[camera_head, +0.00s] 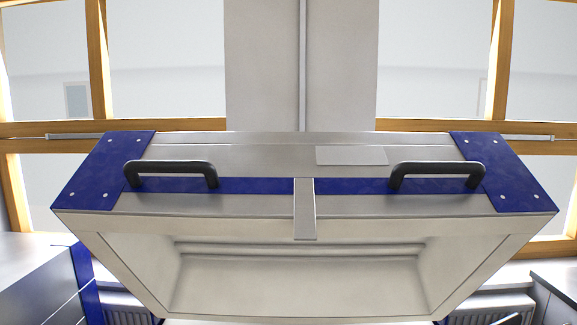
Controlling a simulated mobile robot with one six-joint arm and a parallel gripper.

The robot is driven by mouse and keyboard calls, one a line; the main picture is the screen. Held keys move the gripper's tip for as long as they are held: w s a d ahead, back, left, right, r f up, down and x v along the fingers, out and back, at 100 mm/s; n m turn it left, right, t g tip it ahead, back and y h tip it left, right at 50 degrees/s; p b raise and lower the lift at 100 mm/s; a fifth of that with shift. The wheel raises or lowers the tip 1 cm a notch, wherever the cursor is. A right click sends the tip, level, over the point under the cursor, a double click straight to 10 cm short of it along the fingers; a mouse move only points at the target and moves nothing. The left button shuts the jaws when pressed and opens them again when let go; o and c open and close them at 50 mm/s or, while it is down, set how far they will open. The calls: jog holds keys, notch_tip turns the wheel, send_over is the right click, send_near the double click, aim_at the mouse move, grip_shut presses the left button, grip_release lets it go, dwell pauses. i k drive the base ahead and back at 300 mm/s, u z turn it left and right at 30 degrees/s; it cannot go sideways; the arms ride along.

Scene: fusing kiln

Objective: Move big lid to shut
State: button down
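The big lid (240,205) of the kiln is raised and tilted, filling the middle of the head view. Its front face is grey metal with a blue band and blue corner plates. Its pale hollow underside faces me and downward. Two black handles are on the front face, a left one (170,167) and a right one (437,168). A metal latch strip (305,208) hangs at the centre of the front edge. The kiln body below the lid is not clearly visible. My gripper is not in view.
A grey cabinet with a blue edge (35,270) stands at the lower left. Another dark-topped cabinet (558,285) is at the lower right. Wood-framed windows (165,60), a pale wall column (265,65) and radiators (127,308) are behind the lid.

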aim_at(245, 226)
jog(key=u, duration=0.05)
jog(key=k, duration=0.55)
jog(key=z, duration=2)
jog(key=k, duration=1.2)
jog(key=u, duration=1.85)
jog(key=i, duration=1)
jog(key=u, duration=0.1)
